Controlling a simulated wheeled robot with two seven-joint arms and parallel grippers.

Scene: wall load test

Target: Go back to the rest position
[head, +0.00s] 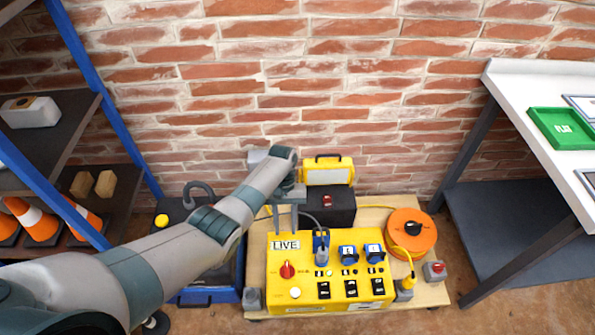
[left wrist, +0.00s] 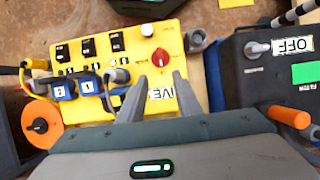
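My left gripper (head: 285,222) reaches in from the left over the yellow power box (head: 318,290). Its two fingers are parted with nothing between them. In the left wrist view the open fingers (left wrist: 160,82) point at the box near its red knob (left wrist: 161,57) and partly cover the LIVE label. The box carries black switches (head: 351,288), a white button (head: 295,293) and blue sockets (head: 373,252). A grey plug (head: 322,256) stands at the leftmost socket. My right gripper is in neither view.
The box stands on a wooden board (head: 430,293) with an orange cable reel (head: 408,234) and a yellow lamp (head: 328,170). A blue-legged shelf (head: 75,100) with cones is left, a white table (head: 520,85) right. A black unit marked OFF (left wrist: 262,75) is beside the board. Brick wall behind.

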